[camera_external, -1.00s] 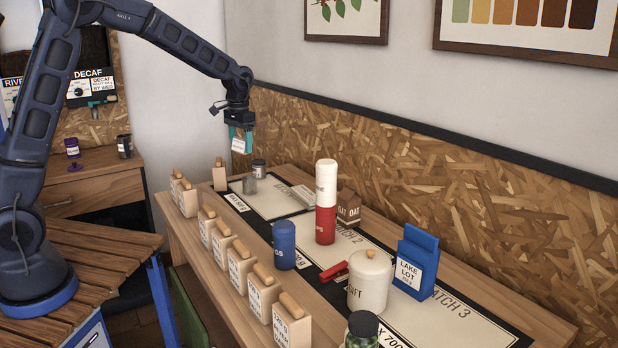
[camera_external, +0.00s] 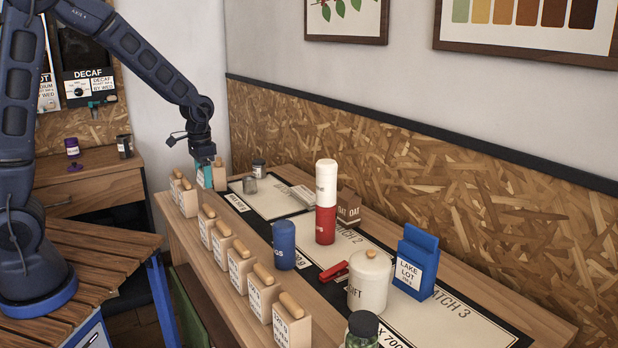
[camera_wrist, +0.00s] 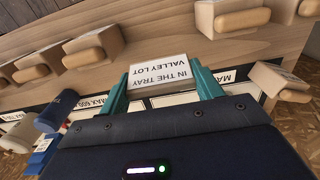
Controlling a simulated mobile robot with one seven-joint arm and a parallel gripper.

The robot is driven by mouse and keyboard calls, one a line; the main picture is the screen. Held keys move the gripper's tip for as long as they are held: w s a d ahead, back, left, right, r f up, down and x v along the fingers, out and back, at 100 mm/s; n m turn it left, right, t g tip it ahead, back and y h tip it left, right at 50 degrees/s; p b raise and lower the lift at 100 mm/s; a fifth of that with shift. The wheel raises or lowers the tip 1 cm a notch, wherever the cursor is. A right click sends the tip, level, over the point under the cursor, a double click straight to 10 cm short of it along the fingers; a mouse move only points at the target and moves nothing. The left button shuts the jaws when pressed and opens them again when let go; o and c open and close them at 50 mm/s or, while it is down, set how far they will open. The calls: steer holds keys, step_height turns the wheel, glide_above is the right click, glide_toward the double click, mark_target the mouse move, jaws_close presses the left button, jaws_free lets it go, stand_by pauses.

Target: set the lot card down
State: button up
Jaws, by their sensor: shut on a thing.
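The lot card (camera_wrist: 160,75) is a white card printed "IN THE TRAY VALLEY LOT", upside down in the wrist view. My gripper (camera_wrist: 161,84) is shut on it, with a teal finger at each side. In the external view my gripper (camera_external: 205,171) points down at the far left end of the long table, beside a wooden block there. The card is mostly hidden in that view. I cannot tell whether it touches the table.
Wooden blocks with rounded tops (camera_external: 239,266) line the table's near edge.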

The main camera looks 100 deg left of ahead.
step_height(320, 180, down, 14)
steer(key=shift+f, duration=0.1)
stand_by(0.5)
steer(key=o, duration=1.1)
steer(key=shift+c, duration=0.2)
step_height(320, 180, up, 12)
steer(key=shift+r, duration=0.1)
